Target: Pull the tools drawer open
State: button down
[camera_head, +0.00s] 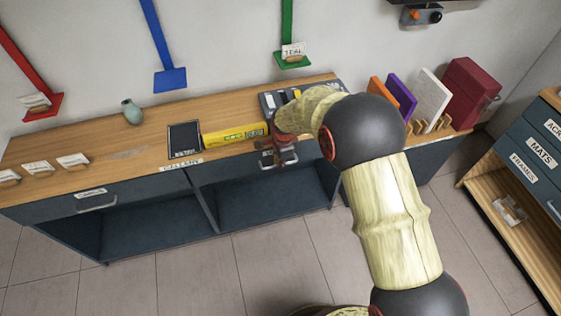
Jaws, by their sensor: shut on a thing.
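The wooden-topped bench (110,165) has dark blue-grey drawers under its top. The right drawer (228,170) has its front roughly in line with the bench and looks shut or nearly so. Its metal handle (265,165) is partly covered by my gripper (277,160), which is shut on it. My arm hides the right part of this drawer, and I cannot read a label on it. The left drawer (55,207) has a small white label and a handle (97,206), and it is shut.
On the bench top stand a dark tablet-like panel (184,139), a yellow box (234,135), a grey tray (270,102), a green vase (132,111) and several cards. Upright folders (401,95) and a red box (470,92) stand at right. The tiled floor (185,280) in front is clear.

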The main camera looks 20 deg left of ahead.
jog(key=s+d+p, duration=0.2)
jog(key=s+d, duration=0.4)
jog(key=s, duration=0.3)
jog(key=s+d+p, duration=0.3)
jog(key=s+d, duration=0.3)
jog(key=s, duration=0.4)
jog(key=shift+s, duration=0.2)
jog(key=c, duration=1.9)
grip_release()
jog(key=r, duration=0.4)
jog(key=s+r, duration=0.1)
jog(key=r, duration=0.3)
jog(key=s+d+r, duration=0.1)
jog(key=r, duration=0.2)
jog(key=shift+r, duration=0.4)
